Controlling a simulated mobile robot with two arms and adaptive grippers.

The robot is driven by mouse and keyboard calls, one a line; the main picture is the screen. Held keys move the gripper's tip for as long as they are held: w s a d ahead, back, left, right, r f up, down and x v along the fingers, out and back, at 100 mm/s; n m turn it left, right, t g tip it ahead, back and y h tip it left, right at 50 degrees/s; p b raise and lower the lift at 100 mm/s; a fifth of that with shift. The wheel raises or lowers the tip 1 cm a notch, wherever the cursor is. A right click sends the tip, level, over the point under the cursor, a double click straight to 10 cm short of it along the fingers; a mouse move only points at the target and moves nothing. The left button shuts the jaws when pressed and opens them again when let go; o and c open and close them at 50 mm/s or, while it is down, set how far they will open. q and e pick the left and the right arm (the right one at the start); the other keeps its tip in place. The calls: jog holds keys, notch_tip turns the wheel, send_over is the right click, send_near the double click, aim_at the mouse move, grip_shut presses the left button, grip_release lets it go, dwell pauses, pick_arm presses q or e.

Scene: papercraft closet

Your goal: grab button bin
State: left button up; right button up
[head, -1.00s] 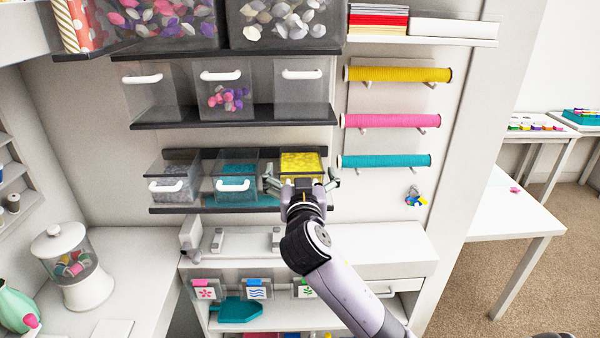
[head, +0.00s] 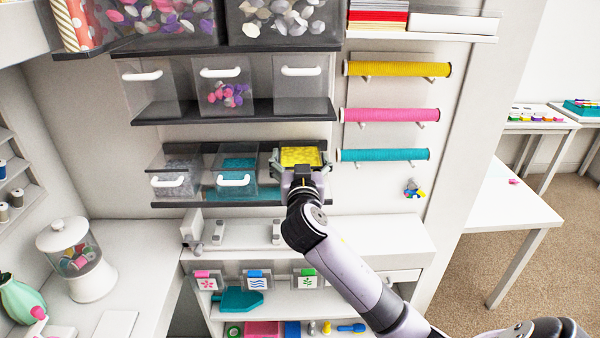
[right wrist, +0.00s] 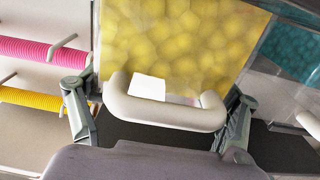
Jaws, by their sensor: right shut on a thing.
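A clear bin with yellow contents (head: 301,156) sits at the right end of the lowest black shelf. My right gripper (head: 303,170) reaches its front and is shut on it. In the right wrist view, the bin's white handle (right wrist: 185,115) lies between the two fingers, and the yellow contents (right wrist: 180,45) show behind it. I cannot read any label that says which bin holds buttons. A bin with pink and purple pieces (head: 228,96) stands on the shelf above. My left gripper is not in view.
A teal-filled bin (head: 237,178) and a grey-filled bin (head: 176,180) stand left of the yellow one. Yellow, pink and teal rolls (head: 383,155) hang to the right. A white ledge (head: 340,232) runs below; a clear jar (head: 76,258) stands at lower left.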

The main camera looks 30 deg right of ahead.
jog(key=c, duration=1.1)
jog(key=shift+r, duration=0.15)
